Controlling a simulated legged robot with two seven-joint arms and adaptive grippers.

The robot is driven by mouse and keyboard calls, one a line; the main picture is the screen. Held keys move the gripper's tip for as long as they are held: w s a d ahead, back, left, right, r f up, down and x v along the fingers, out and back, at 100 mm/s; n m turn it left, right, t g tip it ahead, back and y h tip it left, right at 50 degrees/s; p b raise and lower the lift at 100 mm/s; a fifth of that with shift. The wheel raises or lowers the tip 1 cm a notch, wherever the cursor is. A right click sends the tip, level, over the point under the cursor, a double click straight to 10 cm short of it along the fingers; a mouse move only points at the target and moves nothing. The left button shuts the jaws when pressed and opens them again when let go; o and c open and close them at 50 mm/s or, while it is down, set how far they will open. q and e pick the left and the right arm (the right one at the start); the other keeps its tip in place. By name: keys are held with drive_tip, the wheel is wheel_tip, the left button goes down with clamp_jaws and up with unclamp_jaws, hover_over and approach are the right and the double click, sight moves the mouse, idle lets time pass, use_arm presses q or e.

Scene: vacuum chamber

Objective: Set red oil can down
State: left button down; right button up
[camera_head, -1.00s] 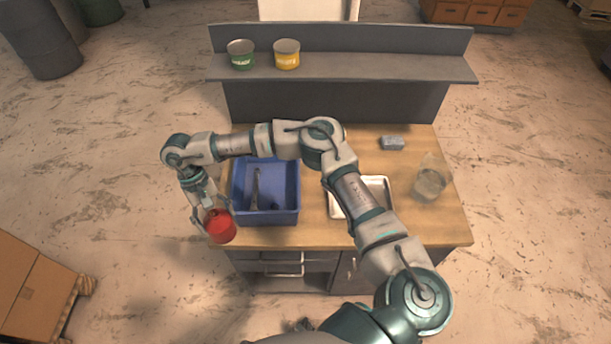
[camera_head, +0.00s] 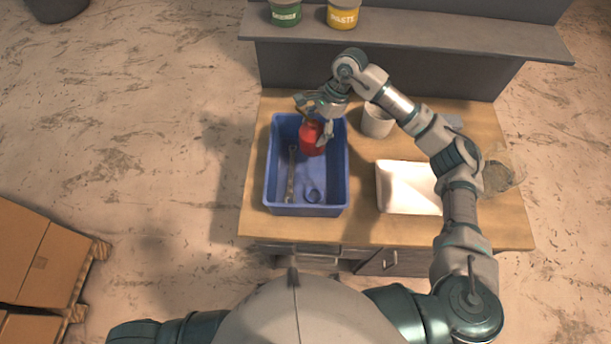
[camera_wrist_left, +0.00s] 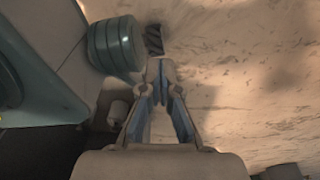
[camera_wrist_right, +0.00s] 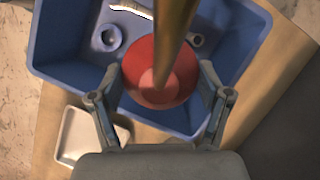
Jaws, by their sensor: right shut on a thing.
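The red oil can (camera_head: 312,141) is at the back of the blue bin (camera_head: 270,180), within its walls. In the right wrist view the can (camera_wrist_right: 135,85) shows from above, its long spout (camera_wrist_right: 172,35) pointing toward the camera. My right gripper (camera_head: 315,118) is shut on the can, with one finger on each side of it. I cannot tell whether the can's base touches the bin floor. My left gripper (camera_wrist_left: 160,68) shows only in its wrist view, away from the bench, with its fingertips together and nothing between them.
A wrench (camera_head: 291,175) and a ring-shaped part (camera_head: 313,194) lie in the bin. To its right are a white round container (camera_head: 377,121), a white tray (camera_head: 405,190) and a clear jar (camera_head: 498,174). A shelf (camera_head: 420,32) with green and yellow cans stands behind.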

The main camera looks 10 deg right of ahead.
drive_tip(key=d+f+m, duration=0.1)
drive_tip(key=f, duration=0.2)
drive_tip(key=w+d+f+m+t, duration=0.1)
drive_tip(key=f, duration=0.2)
drive_tip(key=f+m, duration=0.1)
drive_tip(key=f, duration=0.3)
drive_tip(key=shift+w+d+f+m, duration=0.1)
drive_tip(key=shift+w+d+m, duration=0.15)
drive_tip(key=shift+d+m, duration=0.15)
drive_tip(key=shift+f, duration=0.25)
drive_tip(key=shift+d, duration=0.4)
drive_tip(key=o, duration=1.8)
drive_tip(key=shift+d, duration=0.15)
drive_tip(key=shift+a, duration=0.4)
drive_tip(key=shift+r, duration=0.2)
use_arm(q)
drive_tip(key=shift+w+d+f+b, duration=0.2)
drive_tip(key=shift+w+d+b, duration=0.2)
drive_tip(key=shift+d+b, duration=0.15)
use_arm(e)
drive_tip(key=shift+s+d+v, duration=0.1)
drive_tip(key=shift+v, duration=2.85)
drive_tip(key=shift+s+d+v, duration=0.1)
drive_tip(key=shift+d+v, duration=0.05)
drive_tip(key=shift+v, duration=2.75)
